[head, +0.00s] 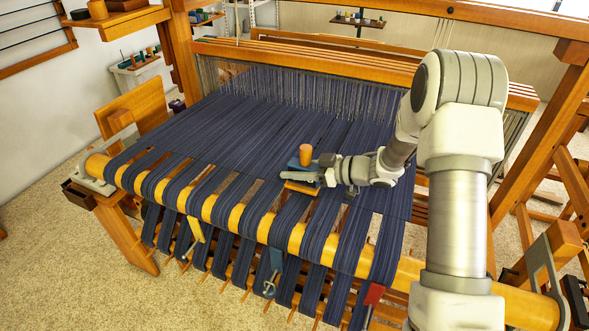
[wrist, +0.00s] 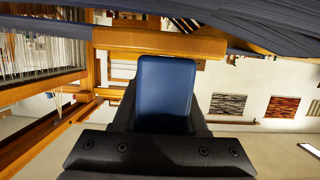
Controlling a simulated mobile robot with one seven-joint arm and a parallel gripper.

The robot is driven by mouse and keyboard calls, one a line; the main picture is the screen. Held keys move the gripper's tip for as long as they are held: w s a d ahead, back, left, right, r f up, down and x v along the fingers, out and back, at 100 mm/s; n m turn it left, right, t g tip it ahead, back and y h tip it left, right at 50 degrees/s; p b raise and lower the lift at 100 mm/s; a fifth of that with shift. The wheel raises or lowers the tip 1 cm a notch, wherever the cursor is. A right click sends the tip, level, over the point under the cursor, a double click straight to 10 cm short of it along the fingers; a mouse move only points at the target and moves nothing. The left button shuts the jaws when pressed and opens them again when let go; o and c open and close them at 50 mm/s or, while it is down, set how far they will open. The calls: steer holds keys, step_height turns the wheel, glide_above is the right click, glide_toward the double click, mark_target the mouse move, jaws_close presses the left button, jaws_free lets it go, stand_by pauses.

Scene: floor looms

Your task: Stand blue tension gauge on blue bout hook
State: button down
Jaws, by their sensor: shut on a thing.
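The blue tension gauge (head: 294,163) is in my gripper (head: 314,178), over the navy warp behind the front beam. A wooden knob (head: 305,153) shows at its upper side in the head view. Its blue body (wrist: 166,92) fills the space between my dark fingers in the wrist view. A wooden bar (wrist: 160,42) lies just beyond the body there; I cannot tell whether it belongs to the gauge. The blue bout hook (head: 276,263) hangs at the front below the beam, apart from the gauge and nearer the camera. The gauge's underside is partly hidden by my gripper.
A yellow hook (head: 195,229) hangs to the left and a red one (head: 374,294) to the right. The wooden front beam (head: 228,214) crosses between gauge and blue hook. Navy warp (head: 215,135) spreads behind. Open floor (head: 80,265) shows at front left.

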steer(key=shift+s+f, duration=0.1)
steer(key=shift+f, duration=0.35)
